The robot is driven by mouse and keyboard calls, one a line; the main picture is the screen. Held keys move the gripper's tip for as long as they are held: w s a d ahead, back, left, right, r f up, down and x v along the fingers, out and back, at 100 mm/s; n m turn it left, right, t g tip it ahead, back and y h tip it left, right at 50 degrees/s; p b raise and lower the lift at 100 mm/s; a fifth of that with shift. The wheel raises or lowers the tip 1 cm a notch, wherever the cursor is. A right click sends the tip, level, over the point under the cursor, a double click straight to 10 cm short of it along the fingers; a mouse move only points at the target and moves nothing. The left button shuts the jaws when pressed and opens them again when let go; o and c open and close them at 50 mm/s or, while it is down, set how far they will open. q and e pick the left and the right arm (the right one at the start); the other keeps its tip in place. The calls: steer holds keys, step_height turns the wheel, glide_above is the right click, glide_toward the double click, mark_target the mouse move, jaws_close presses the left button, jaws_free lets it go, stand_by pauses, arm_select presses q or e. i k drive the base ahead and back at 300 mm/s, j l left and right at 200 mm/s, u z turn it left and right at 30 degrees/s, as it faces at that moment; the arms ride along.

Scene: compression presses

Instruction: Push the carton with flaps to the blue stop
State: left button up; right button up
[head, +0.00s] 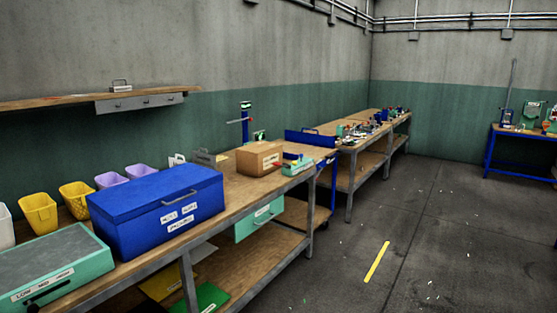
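A brown cardboard carton (256,160) with a white label sits upright on the long wooden workbench, toward its far end; at this size I cannot make out its flaps clearly. A low blue upright panel (311,138) stands beyond it, to the right, and looks like the blue stop. A gap of bench top shows between carton and panel. Neither of my grippers is in view.
A green device (297,166) sits right of the carton near the bench edge. A large blue toolbox (157,210), a green case (52,266) and yellow bins (39,212) fill the near bench. The grey floor (400,230) at right is mostly clear.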

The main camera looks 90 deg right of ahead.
mark_target(256, 166)
steer(key=z, duration=2.7)
steer(key=u, duration=0.55)
steer(key=i+l+u, duration=0.65)
steer(key=l, duration=0.15)
steer(key=i+l+u, duration=0.3)
steer(key=l, duration=0.2)
steer(key=k, duration=0.1)
